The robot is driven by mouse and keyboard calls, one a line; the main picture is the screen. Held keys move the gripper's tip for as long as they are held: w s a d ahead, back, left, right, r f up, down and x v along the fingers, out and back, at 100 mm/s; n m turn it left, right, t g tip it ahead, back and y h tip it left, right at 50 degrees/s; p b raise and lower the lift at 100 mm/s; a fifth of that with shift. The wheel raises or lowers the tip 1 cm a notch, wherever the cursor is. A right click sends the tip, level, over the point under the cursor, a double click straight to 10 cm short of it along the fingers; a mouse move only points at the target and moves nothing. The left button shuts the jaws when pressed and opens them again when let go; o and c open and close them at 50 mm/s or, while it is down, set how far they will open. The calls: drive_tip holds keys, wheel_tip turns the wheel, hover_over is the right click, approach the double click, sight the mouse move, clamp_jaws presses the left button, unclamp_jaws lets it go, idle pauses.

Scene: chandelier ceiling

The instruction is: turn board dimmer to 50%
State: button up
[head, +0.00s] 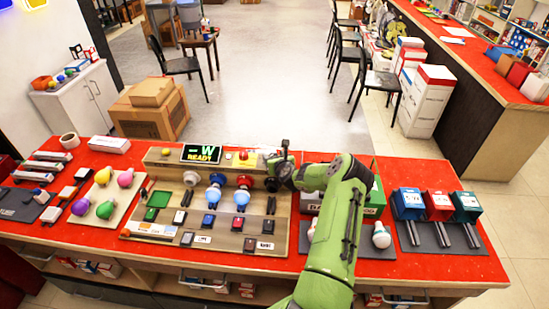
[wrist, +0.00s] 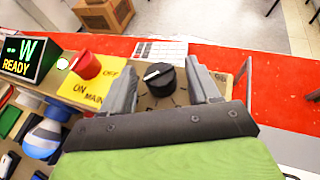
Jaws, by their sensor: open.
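The dimmer is a round black knob (wrist: 160,78) with a white pointer line, on a wooden board (head: 205,240). In the wrist view it sits between the two grey fingers of my gripper (wrist: 165,85), with a gap visible on the left side. The pointer line points to the left. My gripper is open around the knob; whether either finger touches it I cannot tell. In the head view my gripper (head: 281,166) is at the board's back right corner and hides most of the knob. The display (wrist: 22,55) reads "W READY"; its number is unreadable.
A red switch (wrist: 86,64) on a yellow ON/OFF MAIN plate (wrist: 92,86) is just left of my gripper. Several bulbs, including a blue one (head: 214,195), and small switches are on the board. A green box (head: 375,196) stands close to the right.

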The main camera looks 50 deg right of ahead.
drive_tip(key=shift+c, duration=0.4)
drive_tip(key=c, duration=0.9)
drive_tip(key=shift+c, duration=0.2)
drive_tip(key=shift+d+f+n+b, duration=0.15)
drive_tip(key=shift+n+b, duration=0.15)
drive_tip(key=shift+b, duration=0.25)
drive_tip(key=n+t+y+b, duration=0.1)
drive_tip(key=y+b, duration=0.1)
drive_tip(key=shift+s+d+f+n+b, duration=0.1)
drive_tip(key=shift+n+b, duration=0.3)
drive_tip(key=n+y+b, duration=0.2)
drive_tip(key=y+b, duration=0.1)
drive_tip(key=shift+d+n+t, duration=0.2)
drive_tip(key=shift+n+t, duration=0.2)
drive_tip(key=n+y+b, duration=0.3)
drive_tip(key=y+b, duration=0.1)
drive_tip(key=b, duration=0.1)
drive_tip(key=shift+d, duration=0.1)
drive_tip(key=shift+r+n+g+y+b, duration=0.3)
drive_tip(key=shift+n+y+b, duration=0.1)
drive_tip(key=shift+y, duration=0.2)
